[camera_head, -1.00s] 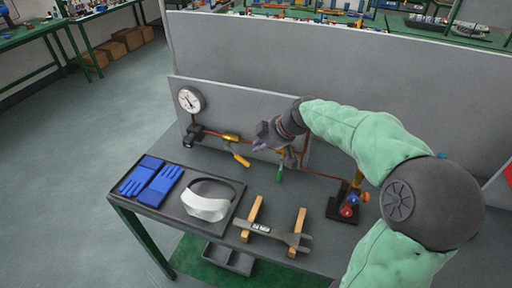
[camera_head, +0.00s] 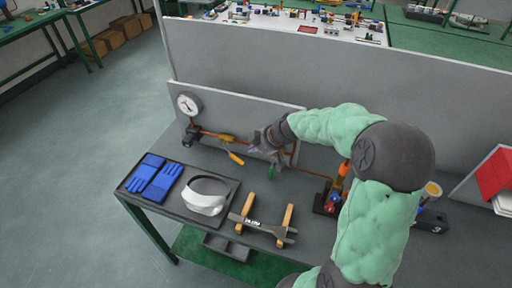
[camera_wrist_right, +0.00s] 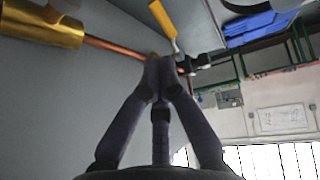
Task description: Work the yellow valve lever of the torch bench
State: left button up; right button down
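The yellow valve lever (camera_head: 235,158) hangs slanting down to the right from a brass valve on the copper pipe of the grey upright panel (camera_head: 235,110). My right gripper (camera_head: 254,147) is just right of it, close to the panel. In the right wrist view the yellow lever (camera_wrist_right: 163,18) shows just beyond my fingertips (camera_wrist_right: 160,64), which are together with nothing clearly between them. The tips overlap the copper pipe in that view; I cannot tell whether they touch pipe or lever. My left gripper is not in view.
A green lever (camera_head: 271,171) hangs just below my right gripper. A gauge (camera_head: 188,104) is at the panel's left. A torch stand (camera_head: 327,200) is at the right.

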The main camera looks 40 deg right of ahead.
aim_at(233, 156)
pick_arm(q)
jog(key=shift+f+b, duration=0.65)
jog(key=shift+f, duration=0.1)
pick_arm(e)
jog(key=x, duration=1)
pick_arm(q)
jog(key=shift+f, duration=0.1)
